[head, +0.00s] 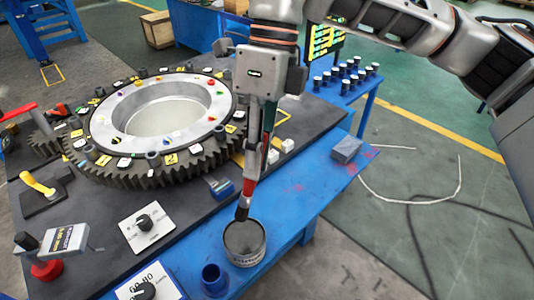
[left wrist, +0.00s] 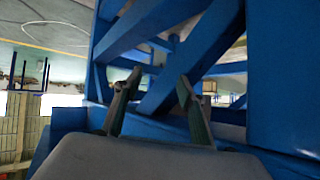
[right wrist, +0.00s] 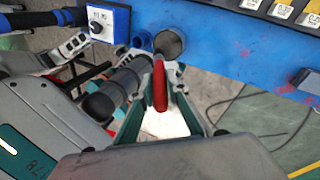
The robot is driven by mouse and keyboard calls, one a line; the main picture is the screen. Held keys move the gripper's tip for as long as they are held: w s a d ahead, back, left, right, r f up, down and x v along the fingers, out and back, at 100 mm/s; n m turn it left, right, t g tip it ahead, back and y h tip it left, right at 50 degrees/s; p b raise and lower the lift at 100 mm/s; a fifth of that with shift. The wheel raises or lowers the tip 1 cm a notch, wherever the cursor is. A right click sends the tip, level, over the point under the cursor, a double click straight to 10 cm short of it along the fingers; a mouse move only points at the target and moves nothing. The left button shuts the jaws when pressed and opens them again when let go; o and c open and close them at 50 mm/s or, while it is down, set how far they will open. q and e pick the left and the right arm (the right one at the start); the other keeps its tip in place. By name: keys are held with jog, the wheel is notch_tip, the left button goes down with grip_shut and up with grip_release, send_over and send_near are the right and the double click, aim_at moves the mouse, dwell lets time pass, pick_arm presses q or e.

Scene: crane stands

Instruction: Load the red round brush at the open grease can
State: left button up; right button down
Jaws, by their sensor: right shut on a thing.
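The open grease can (head: 245,240) stands on the blue front ledge of the bench. It also shows in the right wrist view (right wrist: 169,43). My right gripper (head: 256,160) points down above it, shut on the red round brush (head: 249,187). The brush's dark head (head: 242,208) reaches down to the can's mouth; I cannot tell if it touches the grease. In the right wrist view the red handle (right wrist: 159,88) lies between the fingers. My left gripper (left wrist: 155,100) shows in the left wrist view with its fingers apart and nothing between them, facing blue frame beams.
A large ring gear (head: 160,125) lies on the dark bench mat. A blue cup (head: 214,280) stands left of the can, and dial boxes (head: 147,228) lie beyond it. A grey block (head: 347,149) sits on the ledge to the right. Several small jars (head: 345,75) stand behind.

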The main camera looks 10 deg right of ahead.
aim_at(241, 214)
pick_arm(q)
jog(key=shift+s+a+f+b, duration=0.1)
jog(key=shift+s+f+b, duration=0.05)
jog(key=shift+f+b, duration=0.9)
jog(key=shift+s+f+b, duration=0.1)
jog(key=shift+f+b, duration=0.85)
jog(key=shift+f, duration=0.05)
pick_arm(e)
jog(key=shift+f, duration=2.95)
pick_arm(q)
jog(key=shift+s+f, duration=0.15)
jog(key=shift+f, duration=0.3)
pick_arm(e)
jog(key=shift+f, duration=0.55)
pick_arm(q)
jog(key=shift+r, duration=0.15)
pick_arm(e)
jog(key=shift+f, duration=0.15)
